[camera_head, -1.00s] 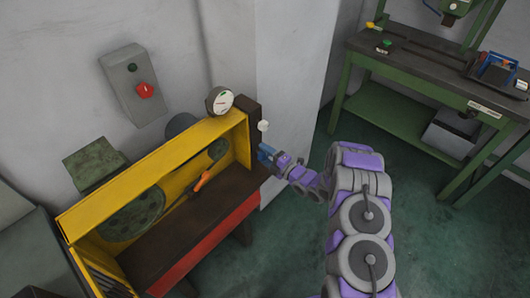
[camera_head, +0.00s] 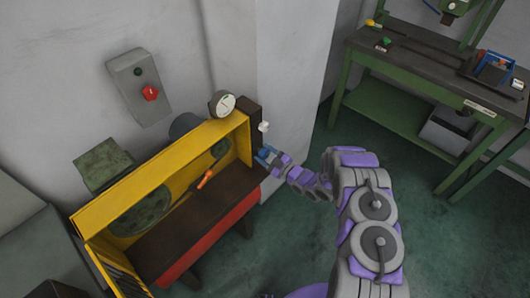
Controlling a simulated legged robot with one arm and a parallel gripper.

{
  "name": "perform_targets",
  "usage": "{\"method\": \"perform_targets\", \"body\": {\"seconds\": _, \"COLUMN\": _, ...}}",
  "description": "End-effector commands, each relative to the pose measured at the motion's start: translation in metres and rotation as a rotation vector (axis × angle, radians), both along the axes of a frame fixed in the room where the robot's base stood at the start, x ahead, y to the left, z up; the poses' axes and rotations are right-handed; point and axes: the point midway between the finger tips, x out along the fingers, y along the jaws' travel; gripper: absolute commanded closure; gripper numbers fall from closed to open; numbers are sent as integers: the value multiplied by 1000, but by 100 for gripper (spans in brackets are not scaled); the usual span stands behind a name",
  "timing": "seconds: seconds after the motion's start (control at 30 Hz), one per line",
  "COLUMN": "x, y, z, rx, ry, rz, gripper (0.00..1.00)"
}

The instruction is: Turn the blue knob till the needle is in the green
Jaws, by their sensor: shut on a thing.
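The blue knob (camera_head: 263,155) sits on the right end of the yellow and brown machine. My gripper (camera_head: 267,158) is at that end, shut on the blue knob and covering part of it. The round white gauge (camera_head: 222,103) stands on the machine's top edge, up and left of my gripper. A small green patch shows on its face; the needle is too small to read surely.
The yellow machine (camera_head: 110,207) holds an orange-handled tool (camera_head: 205,179). A grey wall box (camera_head: 140,85) has a red knob (camera_head: 151,93). A green workbench (camera_head: 415,80) stands at right. The floor between is clear.

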Motion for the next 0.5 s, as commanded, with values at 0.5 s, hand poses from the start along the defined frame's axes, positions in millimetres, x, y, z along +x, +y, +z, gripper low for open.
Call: {"method": "perform_targets", "body": {"seconds": 0.5, "x": -5, "y": 2, "z": -6, "rx": 290, "ry": 391, "rz": -2, "gripper": 73}}
